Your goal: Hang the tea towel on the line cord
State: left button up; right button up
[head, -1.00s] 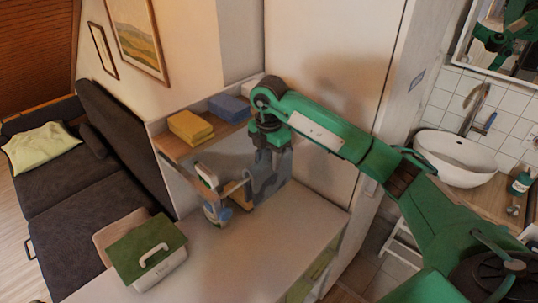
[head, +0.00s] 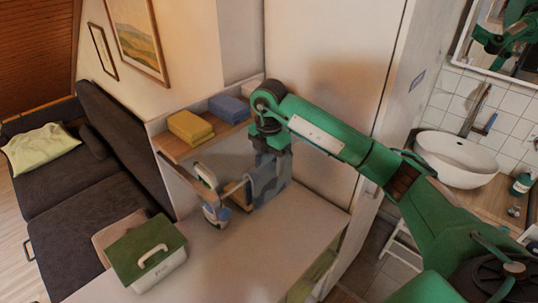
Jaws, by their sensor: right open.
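A grey-blue patterned cloth, which looks like the tea towel (head: 271,186), hangs upright above the pale worktop, directly below my right wrist. My right gripper (head: 268,160) points down at the cloth's upper part and is open. Its fingers blend with the cloth, so I cannot tell whether they touch it. I cannot make out the line cord clearly, nor whether the towel lies over it. A thin pale bar (head: 236,186) runs left from the cloth towards a white and blue upright object (head: 211,200). My left gripper is not in view.
A shelf (head: 172,149) behind holds yellow folded cloths (head: 190,126) and blue ones (head: 229,107). A green-lidded box (head: 148,255) stands on the worktop (head: 235,262) at front left. The worktop's front middle is clear. A wall and door edge rise to the right.

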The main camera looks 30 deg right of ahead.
notch_tip(320, 180, up, 14)
jog(key=shift+f+b, duration=0.15)
jog(key=shift+b, duration=0.7)
